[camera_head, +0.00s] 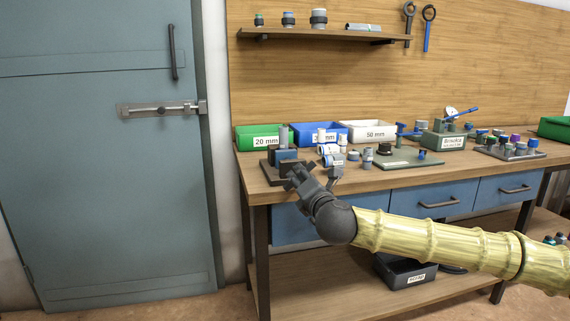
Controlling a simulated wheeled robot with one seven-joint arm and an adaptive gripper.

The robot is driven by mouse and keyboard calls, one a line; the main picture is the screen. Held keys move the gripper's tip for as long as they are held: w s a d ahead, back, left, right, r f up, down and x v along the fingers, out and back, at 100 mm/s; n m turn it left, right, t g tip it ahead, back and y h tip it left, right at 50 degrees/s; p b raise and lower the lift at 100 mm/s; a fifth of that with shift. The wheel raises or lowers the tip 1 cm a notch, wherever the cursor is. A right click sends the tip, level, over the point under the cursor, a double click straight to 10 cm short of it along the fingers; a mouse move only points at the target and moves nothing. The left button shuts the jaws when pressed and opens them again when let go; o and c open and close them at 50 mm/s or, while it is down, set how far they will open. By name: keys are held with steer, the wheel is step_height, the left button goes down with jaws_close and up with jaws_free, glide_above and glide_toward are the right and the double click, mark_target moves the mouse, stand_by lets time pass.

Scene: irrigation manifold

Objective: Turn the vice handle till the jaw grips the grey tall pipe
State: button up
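The vice (270,173) stands at the left front corner of the workbench, with a dark base and a blue block between darker parts. The grey tall pipe (283,137) stands upright at the vice, its top showing above the blue block. I cannot tell whether the jaw touches it. My gripper (293,176) is at the front of the vice, over the bench's front edge, and covers its lower front. The vice handle cannot be made out; it may be behind my gripper. The fingers are small and dark, so their opening is unclear.
Green (258,131), blue (315,127) and white (367,133) bins stand behind the vice. Small fittings (329,150) stand close to its right, near my gripper. A grey-green board (408,160) lies further right. A shelf (320,34) hangs above. A blue door (100,200) is at left.

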steer(key=shift+b+v, duration=0.35)
steer(key=shift+v, duration=1.8)
steer(key=a+f+n+p, duration=0.1)
steer(key=a+n+p, duration=0.4)
steer(key=n+p, duration=1.1)
steer(key=d+r+n+p, duration=0.1)
steer(key=d+n+p, duration=0.4)
steer(key=n+p, duration=1.15)
steer(key=shift+w+a+n+b, duration=0.35)
steer(key=shift+w+n+b, duration=0.25)
steer(key=shift+w+b, duration=0.4)
steer(key=shift+w+a+n+b, duration=0.35)
steer(key=shift+w+n+b, duration=0.3)
steer(key=shift+w, duration=0.6)
steer(key=shift+w+a+n+b, duration=0.35)
steer(key=shift+w+n+b, duration=0.15)
steer(key=shift+w+b, duration=0.55)
